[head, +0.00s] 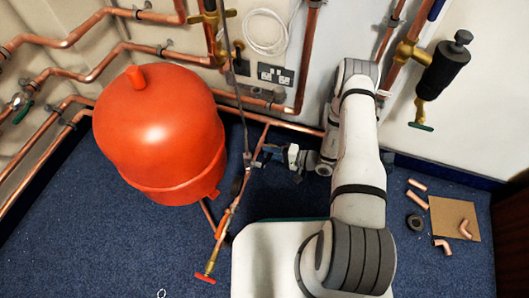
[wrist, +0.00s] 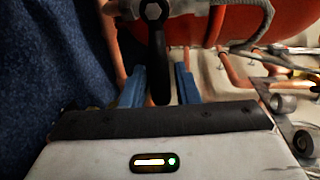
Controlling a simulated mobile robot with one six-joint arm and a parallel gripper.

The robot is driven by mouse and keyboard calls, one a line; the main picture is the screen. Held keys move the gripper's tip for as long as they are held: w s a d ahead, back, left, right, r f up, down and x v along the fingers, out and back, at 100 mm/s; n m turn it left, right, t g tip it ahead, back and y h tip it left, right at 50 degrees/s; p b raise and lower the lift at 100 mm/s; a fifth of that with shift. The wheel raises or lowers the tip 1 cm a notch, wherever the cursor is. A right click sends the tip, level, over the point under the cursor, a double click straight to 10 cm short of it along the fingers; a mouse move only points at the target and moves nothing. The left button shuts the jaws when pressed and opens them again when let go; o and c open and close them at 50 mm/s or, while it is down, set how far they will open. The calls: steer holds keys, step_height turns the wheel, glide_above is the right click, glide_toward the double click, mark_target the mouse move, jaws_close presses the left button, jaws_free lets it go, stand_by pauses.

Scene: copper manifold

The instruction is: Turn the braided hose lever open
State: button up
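The black lever (wrist: 160,62) hangs from a grey metal fitting (wrist: 182,8) at the top of the wrist view. A grey braided hose (wrist: 262,22) curves beside it; in the head view the hose (head: 238,95) runs down past the red tank. My gripper (wrist: 159,82) has two blue fingers, one on each side of the lever's lower end, with a visible gap on both sides. It appears open and not clamped on the lever. In the head view my gripper (head: 270,154) is beside the hose fitting, where the lever is too small to make out.
A red tank (head: 160,130) stands left of my gripper. Copper pipes (head: 90,75) run along the walls. A brass valve with a red handle (head: 206,277) is low in front. Pipe pieces and a brown board (head: 455,212) lie on the blue carpet at right.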

jaws_close()
